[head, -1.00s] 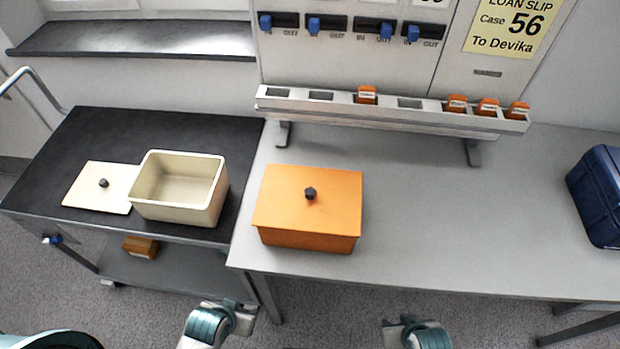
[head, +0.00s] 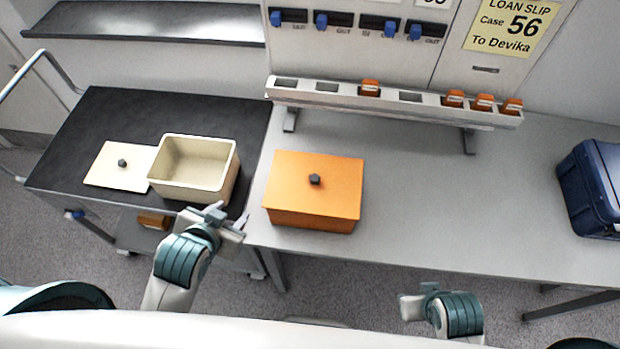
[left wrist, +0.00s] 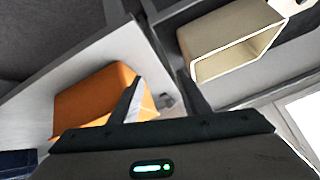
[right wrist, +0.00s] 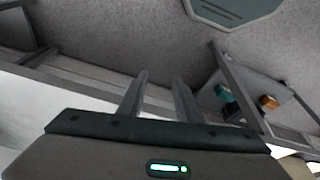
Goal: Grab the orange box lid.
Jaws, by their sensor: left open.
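The orange box (head: 312,215) stands on the grey table, with its flat orange lid (head: 340,178) on top. A dark knob (head: 315,179) sits at the middle of the lid. My left gripper (head: 226,219) is open and empty, left of the orange box near the cream box's front corner, apart from the lid. The orange box also shows beyond its fingers in the left wrist view (left wrist: 90,98). My right gripper (head: 416,296) is in front of the table edge, low and to the right. Its two fingers stand apart with nothing between them in the right wrist view (right wrist: 160,95).
A cream open box (head: 194,190) and its cream lid (head: 112,173) are on the black cart (head: 80,130) at left. A rack (head: 400,105) with orange blocks stands behind. A blue case (head: 590,190) is at far right. The table between is clear.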

